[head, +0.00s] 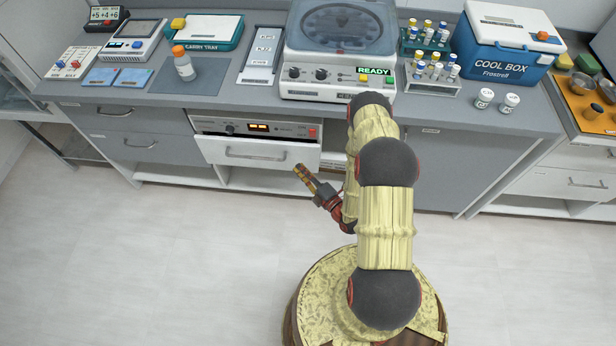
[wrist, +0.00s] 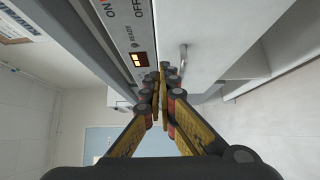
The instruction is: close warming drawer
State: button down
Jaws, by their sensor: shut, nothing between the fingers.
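The warming drawer's white front (head: 258,153) with its bar handle sits below a control panel (head: 258,128) with a lit orange display. In the head view the front appears to stand a little forward of the panel; how far is hard to tell. My gripper (head: 299,170) is shut and empty, just in front of the drawer's lower right part. In the wrist view the closed fingertips (wrist: 162,72) show beside the drawer front (wrist: 215,35) and its handle (wrist: 183,58). Whether they touch the front cannot be told.
The grey counter above holds a centrifuge-like machine (head: 340,30), a bottle (head: 184,66), tube racks and a cool box (head: 505,50). Open shelves (head: 250,178) lie under the drawer. The floor (head: 130,250) to the left is clear.

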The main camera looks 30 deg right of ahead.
aim_at(298, 146)
jog(key=shift+w+d+b, duration=0.25)
jog(key=shift+w+d, duration=0.05)
jog(key=shift+w, duration=0.85)
jog(key=shift+w+d+b, duration=0.3)
jog(key=shift+w, duration=0.85)
jog(key=shift+w+d+b, duration=0.25)
jog(key=shift+w+d, duration=0.05)
jog(key=shift+w, duration=0.85)
jog(key=w+d, duration=0.2)
jog(key=w, duration=0.1)
jog(key=shift+w+d+b, duration=0.15)
jog(key=shift+b, duration=0.25)
jog(key=shift+r, duration=0.1)
